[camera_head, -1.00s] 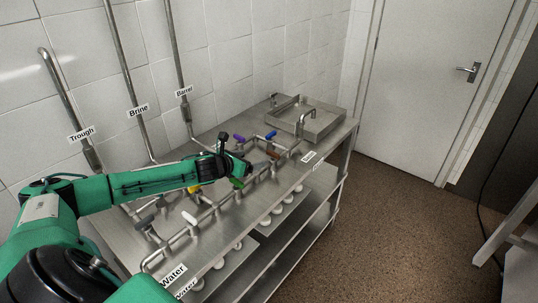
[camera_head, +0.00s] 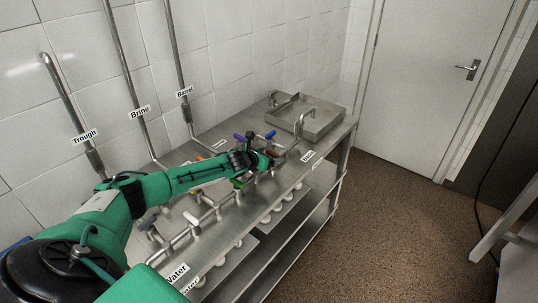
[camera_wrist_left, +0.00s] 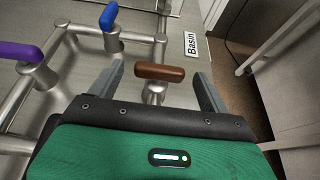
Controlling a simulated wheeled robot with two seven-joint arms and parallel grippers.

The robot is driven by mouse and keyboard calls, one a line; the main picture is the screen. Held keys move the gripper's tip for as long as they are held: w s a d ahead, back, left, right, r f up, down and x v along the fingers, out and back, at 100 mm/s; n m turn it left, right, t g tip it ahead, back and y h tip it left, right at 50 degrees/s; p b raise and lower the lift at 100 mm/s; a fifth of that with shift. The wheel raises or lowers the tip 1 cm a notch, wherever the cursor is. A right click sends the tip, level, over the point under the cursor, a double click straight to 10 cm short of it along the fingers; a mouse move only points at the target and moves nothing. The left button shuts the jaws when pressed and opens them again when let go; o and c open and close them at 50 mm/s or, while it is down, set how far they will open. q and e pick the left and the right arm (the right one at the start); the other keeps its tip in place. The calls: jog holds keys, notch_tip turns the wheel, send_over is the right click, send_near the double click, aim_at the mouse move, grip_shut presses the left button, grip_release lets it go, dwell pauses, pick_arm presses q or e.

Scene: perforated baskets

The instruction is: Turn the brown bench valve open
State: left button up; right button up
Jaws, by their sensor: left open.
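The brown valve handle (camera_wrist_left: 160,72) sits on a short metal stem between the two fingers of my left gripper (camera_wrist_left: 160,88) in the left wrist view. The fingers are open, with a gap on each side of the handle. In the head view my left gripper (camera_head: 272,158) reaches over the bench pipework, and the brown handle (camera_head: 273,153) is partly covered by it. My right gripper is not in view.
A blue handle (camera_wrist_left: 108,16) and a purple handle (camera_wrist_left: 22,53) stand left of the brown one. A "Basin" label (camera_wrist_left: 190,50) lies on the bench. A steel basin (camera_head: 322,122) is at the bench's far end. Wall pipes (camera_head: 180,75) rise behind.

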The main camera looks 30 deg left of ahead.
pick_arm(q)
jog(key=shift+w, duration=0.1)
jog(key=shift+c, duration=0.2)
jog(key=c, duration=1)
jog(key=shift+o, duration=0.2)
